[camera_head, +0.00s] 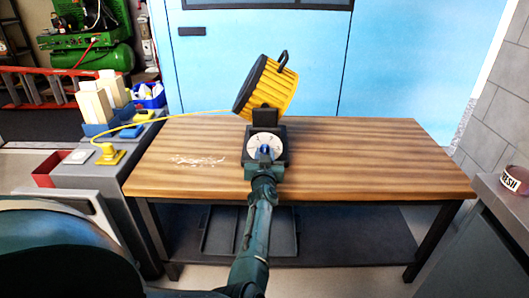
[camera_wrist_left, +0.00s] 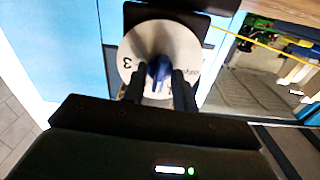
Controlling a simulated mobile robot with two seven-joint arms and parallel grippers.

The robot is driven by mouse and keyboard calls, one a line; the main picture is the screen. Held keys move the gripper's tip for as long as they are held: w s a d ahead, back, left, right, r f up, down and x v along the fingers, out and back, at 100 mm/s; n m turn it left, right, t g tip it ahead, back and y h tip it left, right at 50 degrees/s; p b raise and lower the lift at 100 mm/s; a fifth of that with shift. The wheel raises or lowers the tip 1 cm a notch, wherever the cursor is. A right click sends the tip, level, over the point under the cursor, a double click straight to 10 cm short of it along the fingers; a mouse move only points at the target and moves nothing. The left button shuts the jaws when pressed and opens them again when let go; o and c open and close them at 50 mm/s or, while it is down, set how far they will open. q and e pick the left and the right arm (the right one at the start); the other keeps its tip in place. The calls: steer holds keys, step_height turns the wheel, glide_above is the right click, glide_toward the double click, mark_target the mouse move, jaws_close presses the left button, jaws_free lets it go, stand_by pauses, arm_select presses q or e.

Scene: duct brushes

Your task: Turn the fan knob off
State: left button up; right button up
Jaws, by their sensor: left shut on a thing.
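A yellow fan (camera_head: 270,88) with a black rim and handle stands tilted on a black base (camera_head: 281,157) on the wooden table. The base's front has a round white dial (camera_head: 254,142) with printed numbers and a blue knob (camera_head: 265,149) at its middle. My left gripper (camera_head: 264,158) reaches the dial from the front. In the left wrist view, the gripper (camera_wrist_left: 158,84) is shut on the blue knob (camera_wrist_left: 158,70), with one dark finger on each side. The fingers hide part of the dial, and the knob's setting cannot be read surely. My right gripper is not in view.
The wooden table (camera_head: 370,160) is mostly bare, with pale debris (camera_head: 198,161) at left. A yellow cord runs from the fan to a yellow plug (camera_head: 108,154) on the grey cabinet at left. A grey counter (camera_head: 500,195) stands at right.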

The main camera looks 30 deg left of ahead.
arm_select(q)
steer(key=n+p, duration=0.1)
steer(key=n, duration=0.4)
steer(key=shift+r+n, duration=0.15)
steer(key=shift+n, duration=0.15)
steer(key=n, duration=0.9)
steer(key=shift+a+n+b, duration=0.1)
steer(key=shift+n+b, duration=0.2)
steer(key=shift+n, duration=1.7)
steer(key=shift+n+b, duration=0.3)
steer(key=o, duration=0.6)
